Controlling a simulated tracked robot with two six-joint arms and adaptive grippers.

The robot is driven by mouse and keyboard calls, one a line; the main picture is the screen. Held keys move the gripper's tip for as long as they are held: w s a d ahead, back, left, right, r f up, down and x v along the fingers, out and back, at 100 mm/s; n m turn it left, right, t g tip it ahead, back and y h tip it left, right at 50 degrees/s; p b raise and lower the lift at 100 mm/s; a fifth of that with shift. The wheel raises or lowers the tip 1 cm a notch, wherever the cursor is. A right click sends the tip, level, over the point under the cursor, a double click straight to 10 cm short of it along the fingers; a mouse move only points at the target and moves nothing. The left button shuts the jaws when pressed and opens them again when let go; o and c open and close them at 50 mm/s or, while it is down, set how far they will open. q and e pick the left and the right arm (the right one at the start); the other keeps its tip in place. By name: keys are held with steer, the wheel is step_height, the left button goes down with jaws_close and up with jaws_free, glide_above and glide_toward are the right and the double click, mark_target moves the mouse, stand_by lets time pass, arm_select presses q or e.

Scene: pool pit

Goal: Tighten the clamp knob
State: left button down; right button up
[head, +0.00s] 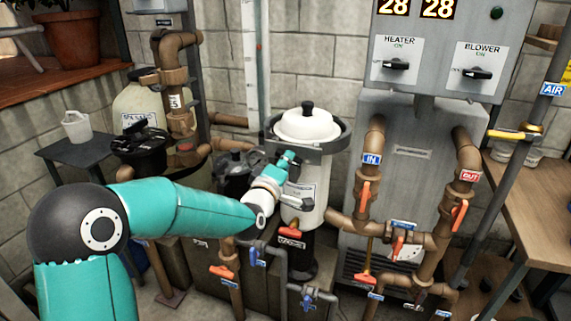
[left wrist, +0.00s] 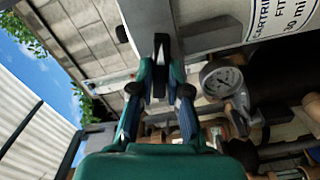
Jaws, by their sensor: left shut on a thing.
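The cartridge filter (head: 308,190) is a white canister with a domed lid and a black top knob. A grey clamp band (head: 335,140) runs around it below the lid. My left gripper (head: 289,159) is at the band's front left. In the left wrist view, the gripper (left wrist: 161,78) has its fingers closed around a slim black clamp knob (left wrist: 161,48) beside the band. The knob's lower part is hidden between the fingertips. In the head view the gripper largely hides the knob. My right gripper is in neither view.
A pressure gauge (left wrist: 222,80) sits close to the right of the gripper in the left wrist view. Brown pipes with orange-handled valves (head: 366,195) stand right of the filter. A grey heater panel (head: 440,50) rises behind them. A black-lidded pump (head: 140,150) stands at left.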

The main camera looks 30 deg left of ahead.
arm_select(q)
steer(key=m, duration=1.6)
steer(key=m+b, duration=0.1)
steer(key=m, duration=0.8)
steer(key=shift+f, duration=0.35)
steer(key=shift+n+b, duration=0.4)
steer(key=shift+b, duration=0.1)
steer(key=c, duration=1)
jaws_free()
steer(key=shift+r, duration=0.1)
steer(key=shift+c, duration=0.2)
steer(key=shift+r, duration=0.1)
